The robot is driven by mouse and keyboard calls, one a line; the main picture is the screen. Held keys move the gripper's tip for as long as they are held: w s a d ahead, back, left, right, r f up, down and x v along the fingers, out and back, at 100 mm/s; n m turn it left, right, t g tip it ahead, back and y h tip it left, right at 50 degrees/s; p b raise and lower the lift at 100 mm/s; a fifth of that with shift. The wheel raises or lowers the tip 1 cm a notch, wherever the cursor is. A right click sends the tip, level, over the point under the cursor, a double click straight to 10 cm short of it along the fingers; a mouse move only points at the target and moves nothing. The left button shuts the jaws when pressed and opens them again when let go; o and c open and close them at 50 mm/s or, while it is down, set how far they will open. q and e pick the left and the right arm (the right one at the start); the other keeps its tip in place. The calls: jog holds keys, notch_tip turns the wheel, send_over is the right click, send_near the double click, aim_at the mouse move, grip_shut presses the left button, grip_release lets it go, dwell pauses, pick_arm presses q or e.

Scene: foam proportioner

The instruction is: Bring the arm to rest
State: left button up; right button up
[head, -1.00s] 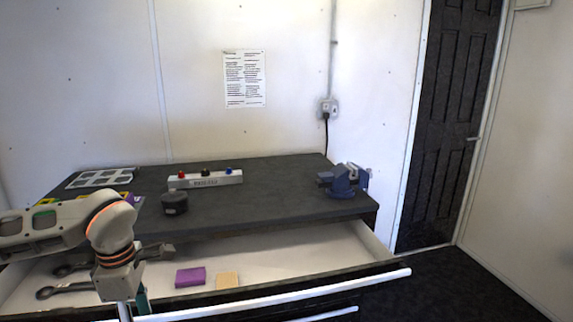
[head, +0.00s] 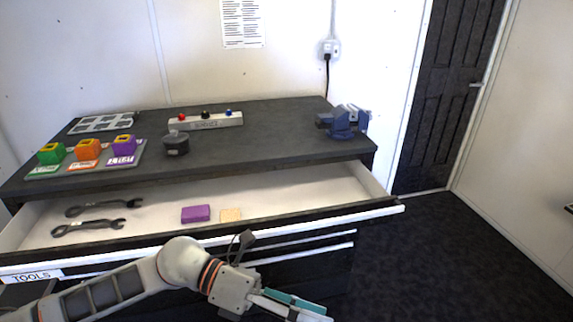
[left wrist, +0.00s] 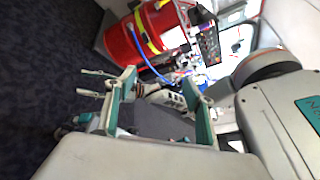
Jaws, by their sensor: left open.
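My left arm comes in from the lower left in the head view and lies low, in front of the open drawer (head: 290,190). My left gripper (head: 292,305) points to the lower right, outside the drawer. In the left wrist view the gripper (left wrist: 160,95) has its two teal-edged fingers spread apart, with nothing held between them. My right gripper is in neither view.
A blue vise (head: 342,122) stands on the worktop (head: 260,145). A red cylinder (left wrist: 150,45) shows in the left wrist view. Dark floor lies clear at right.

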pick_arm(q)
jog(key=w+d+r+n+t+h, duration=0.1)
jog(key=w+r+n+t+h, duration=0.4)
jog(key=n+t, duration=0.6)
jog(key=w+a+f+n+t+y, duration=0.7)
jog(key=a+f+n+t, duration=0.3)
jog(key=n, duration=0.9)
jog(key=s+a+f+n+g+y, duration=0.2)
jog(key=s+a+f+n+y, duration=0.1)
jog(key=f, duration=0.5)
jog(key=s+a+f+n+g+y, duration=0.2)
jog(key=s+a+f+n+y, duration=0.2)
jog(key=f, duration=0.5)
jog(key=s+a+f+n+g+y, duration=0.2)
jog(key=s+a+f+n+y, duration=0.1)
jog(key=s+a+f+n, duration=0.2)
jog(key=s+a+f, duration=0.2)
jog(key=a+f, duration=0.1)
jog(key=f, duration=0.1)
jog(key=shift+s+a+f+n, duration=0.15)
jog(key=shift+a+n, duration=0.1)
jog(key=shift+n, duration=0.05)
